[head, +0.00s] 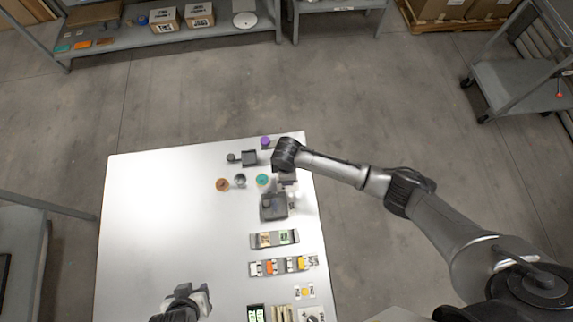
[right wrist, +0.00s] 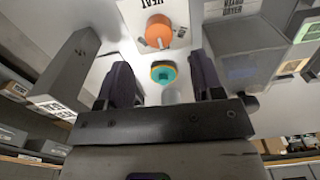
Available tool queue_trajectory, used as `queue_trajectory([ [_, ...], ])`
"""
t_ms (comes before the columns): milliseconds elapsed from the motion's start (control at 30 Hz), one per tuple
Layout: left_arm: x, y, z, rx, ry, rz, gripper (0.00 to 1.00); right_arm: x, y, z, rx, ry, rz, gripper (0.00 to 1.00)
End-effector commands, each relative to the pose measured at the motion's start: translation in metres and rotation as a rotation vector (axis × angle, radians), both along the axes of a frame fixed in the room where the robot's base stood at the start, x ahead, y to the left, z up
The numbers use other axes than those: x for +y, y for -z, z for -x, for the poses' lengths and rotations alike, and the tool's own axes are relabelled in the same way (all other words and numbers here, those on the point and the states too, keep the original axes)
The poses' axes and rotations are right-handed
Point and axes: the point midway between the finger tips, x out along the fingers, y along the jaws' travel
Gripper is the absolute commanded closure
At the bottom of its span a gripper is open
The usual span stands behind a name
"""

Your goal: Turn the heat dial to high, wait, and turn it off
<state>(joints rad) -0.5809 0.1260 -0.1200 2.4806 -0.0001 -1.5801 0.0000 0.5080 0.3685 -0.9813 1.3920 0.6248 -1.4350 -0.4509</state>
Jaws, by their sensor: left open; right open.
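The orange heat dial (right wrist: 158,32) sits on a white panel marked HEAT in the right wrist view. It lies beyond my right fingertips, between their lines, and I see a gap to it. My right gripper (right wrist: 161,64) is open, its two dark fingers spread, with no dial between them. In the head view my right arm reaches over the far right of the table and hides much of what is below; I cannot pick out the dial there. My left gripper (head: 200,298) is open and empty over the near part of the table.
A teal-topped round item (right wrist: 163,73) shows between my right fingers in the picture. On the white table (head: 165,215), racks with small items (head: 275,239) line the right edge; the left side is clear.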

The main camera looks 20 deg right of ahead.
Motion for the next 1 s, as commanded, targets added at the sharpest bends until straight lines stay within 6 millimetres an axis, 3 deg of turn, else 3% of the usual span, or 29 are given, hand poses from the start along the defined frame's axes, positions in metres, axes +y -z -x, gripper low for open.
queue_trajectory([
  [200, -0.002, 0.005, 0.0, 0.0, -0.004, 0.005, 0.57, 0.0, 0.035, 0.001, 0.003, 0.001, 0.001, 0.39],
  [400, -0.003, 0.008, 0.0, 0.0, -0.008, 0.012, 0.57, 0.0, 0.053, 0.0, 0.001, 0.001, 0.0, 0.39],
  [867, -0.002, 0.008, 0.0, 0.0, -0.004, 0.005, 0.57, 0.0, 0.06, 0.0, 0.0, 0.001, 0.0, 0.39],
  [1000, 0.0, 0.009, 0.0, -0.001, -0.001, 0.0, 0.57, 0.0, 0.06, 0.0, 0.0, 0.001, 0.0, 0.51],
])
